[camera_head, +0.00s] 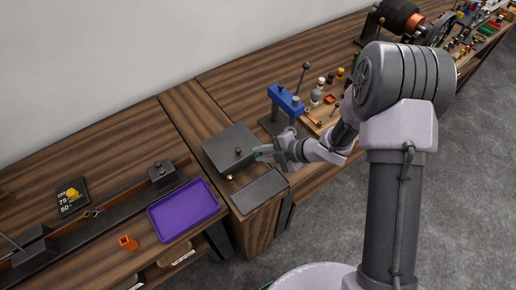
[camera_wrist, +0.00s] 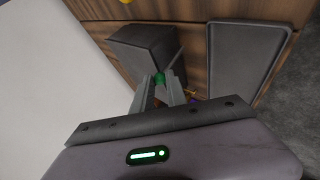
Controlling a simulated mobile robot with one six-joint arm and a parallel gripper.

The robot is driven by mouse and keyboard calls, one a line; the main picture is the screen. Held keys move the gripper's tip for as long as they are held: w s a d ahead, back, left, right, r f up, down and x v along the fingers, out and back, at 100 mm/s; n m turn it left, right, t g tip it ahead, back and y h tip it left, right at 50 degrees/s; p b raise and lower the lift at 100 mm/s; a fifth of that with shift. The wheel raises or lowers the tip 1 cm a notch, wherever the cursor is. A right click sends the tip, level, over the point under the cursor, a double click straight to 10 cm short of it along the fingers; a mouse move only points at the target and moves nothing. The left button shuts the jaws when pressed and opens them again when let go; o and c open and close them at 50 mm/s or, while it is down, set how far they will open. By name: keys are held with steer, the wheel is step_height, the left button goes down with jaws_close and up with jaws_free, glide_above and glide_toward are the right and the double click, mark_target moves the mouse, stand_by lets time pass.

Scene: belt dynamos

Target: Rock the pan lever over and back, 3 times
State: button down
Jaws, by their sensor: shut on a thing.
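My gripper (camera_head: 264,152) is beside the right side of a dark grey box-shaped unit (camera_head: 225,142). In the wrist view its two fingers (camera_wrist: 159,84) are closed around a small green knob (camera_wrist: 159,77), which looks like the end of the pan lever. A thin dark rod (camera_wrist: 172,60) runs from the knob along the edge of the dark unit, which also shows in the wrist view (camera_wrist: 140,50). The head view shows only a bit of green at the fingertips, and I cannot tell the lever's tilt there.
A flat dark grey tray (camera_head: 259,190) lies in front of the unit, with a small brass piece (camera_head: 231,178) between them. A purple tray (camera_head: 183,209) is to the left. A blue press (camera_head: 285,101) stands behind my gripper. An orange cup (camera_head: 128,242) stands at the left front.

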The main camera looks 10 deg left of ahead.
steer(key=shift+w+d+f+m+g+y+p, duration=0.2)
steer(key=shift+w+d+m+g+y+p, duration=0.6)
steer(key=shift+w+y, duration=0.3)
steer(key=c, duration=1.6)
jaws_free()
steer(key=shift+f, duration=0.1)
steer(key=shift+o, duration=1.3)
steer(key=shift+a, duration=0.15)
steer(key=p+v, duration=0.2)
steer(key=v, duration=1.5)
steer(key=shift+d, duration=0.25)
steer(key=shift+c, duration=0.2)
